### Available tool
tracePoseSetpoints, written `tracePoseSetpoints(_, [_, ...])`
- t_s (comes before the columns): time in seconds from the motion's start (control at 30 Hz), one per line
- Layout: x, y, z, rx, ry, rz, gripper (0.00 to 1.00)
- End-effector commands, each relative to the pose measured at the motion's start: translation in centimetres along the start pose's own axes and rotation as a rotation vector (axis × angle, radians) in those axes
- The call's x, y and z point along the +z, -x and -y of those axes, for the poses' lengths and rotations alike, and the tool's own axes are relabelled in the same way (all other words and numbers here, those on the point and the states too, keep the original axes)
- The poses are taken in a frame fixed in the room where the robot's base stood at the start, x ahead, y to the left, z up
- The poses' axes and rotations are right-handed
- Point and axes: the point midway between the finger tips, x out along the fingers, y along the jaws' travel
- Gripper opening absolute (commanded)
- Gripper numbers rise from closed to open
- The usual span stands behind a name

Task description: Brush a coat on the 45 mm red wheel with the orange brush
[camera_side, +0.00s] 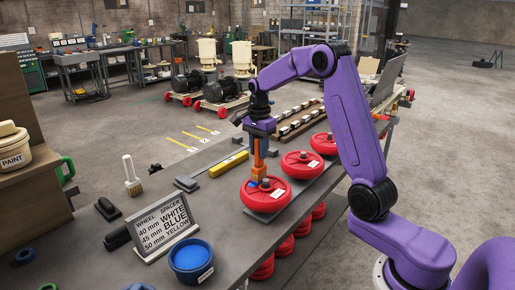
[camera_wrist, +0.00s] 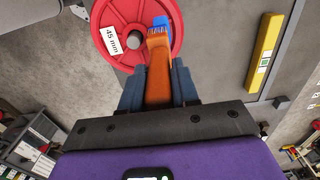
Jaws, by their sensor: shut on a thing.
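My gripper (camera_side: 259,141) is shut on the orange brush (camera_side: 259,160), which points down over the nearest red wheel (camera_side: 262,203). In the wrist view the brush (camera_wrist: 159,82) sits between my fingers (camera_wrist: 158,75), its bristle end blue. That wheel (camera_wrist: 99,22) carries a white label reading 45 mm. The blue bristle end is at the wheel's left upper side in the side view and over its right part in the wrist view. I cannot tell whether it touches. No separate blue patch on the wheel is clear; the brush hides part of it.
Other red wheels (camera_side: 302,165) stand behind along the bench. A tub of blue paint (camera_side: 191,257) is at the front, beside a sign (camera_side: 163,231) pairing 45 mm with blue. A pale-handled brush (camera_side: 129,172) and a yellow bar (camera_side: 229,164) are on the left.

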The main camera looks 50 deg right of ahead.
Motion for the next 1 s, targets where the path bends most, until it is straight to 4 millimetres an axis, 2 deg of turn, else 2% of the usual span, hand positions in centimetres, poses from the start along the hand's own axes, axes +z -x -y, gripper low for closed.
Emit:
tracePoseSetpoints(0.43, [0.2,0.0,-0.3,0.003,0.001,0.0,0.0])
tracePoseSetpoints(1.0, [2.9,-0.1,-0.6,0.008,0.001,0.002,0.0])
